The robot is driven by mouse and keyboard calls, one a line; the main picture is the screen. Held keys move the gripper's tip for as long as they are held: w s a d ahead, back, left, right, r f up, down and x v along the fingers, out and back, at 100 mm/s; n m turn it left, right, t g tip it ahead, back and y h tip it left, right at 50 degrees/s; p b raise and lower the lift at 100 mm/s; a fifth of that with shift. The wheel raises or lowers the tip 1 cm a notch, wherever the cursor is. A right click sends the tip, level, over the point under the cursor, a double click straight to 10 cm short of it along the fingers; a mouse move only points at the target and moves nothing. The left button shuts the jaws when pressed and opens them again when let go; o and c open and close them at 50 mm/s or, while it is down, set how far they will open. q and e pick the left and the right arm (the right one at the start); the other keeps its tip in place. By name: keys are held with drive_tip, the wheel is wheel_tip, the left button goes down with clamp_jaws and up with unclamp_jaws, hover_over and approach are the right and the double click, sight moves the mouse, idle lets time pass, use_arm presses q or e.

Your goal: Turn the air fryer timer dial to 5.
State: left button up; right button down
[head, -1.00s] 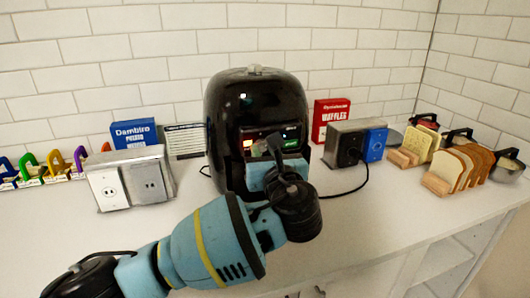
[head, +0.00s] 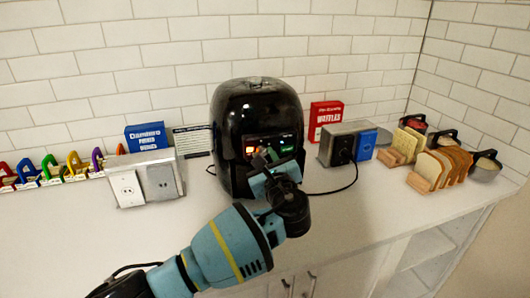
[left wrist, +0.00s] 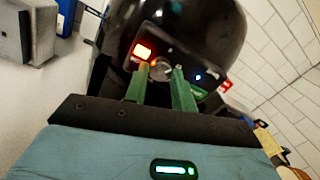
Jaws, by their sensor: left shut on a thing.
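The black air fryer (head: 238,105) stands on the white counter against the tiled wall. Its front panel has a lit red-orange light (left wrist: 143,50) on the left and a small blue light on the right. The round timer dial (left wrist: 160,70) sits between them in the left wrist view; its numbers cannot be read. My left gripper (left wrist: 160,76) is at the panel, its green fingers shut on the dial. In the head view the left gripper (head: 266,157) covers the lower front of the fryer and hides the dial. My right gripper is not in view.
Outlet boxes stand left (head: 128,189) and right (head: 338,131) of the fryer, with a black cord (head: 345,187) on the counter. A blue box (head: 146,137), a red waffle box (head: 325,113) and bread racks (head: 428,178) stand around. The front left counter is clear.

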use_arm(q)
drive_tip(key=n, duration=0.4)
drive_tip(key=shift+f, duration=0.1)
drive_tip(key=shift+n+y, duration=0.3)
drive_tip(key=shift+n, duration=1.6)
drive_tip(key=o, duration=1)
drive_tip(key=v, duration=0.8)
drive_tip(key=shift+w, duration=0.1)
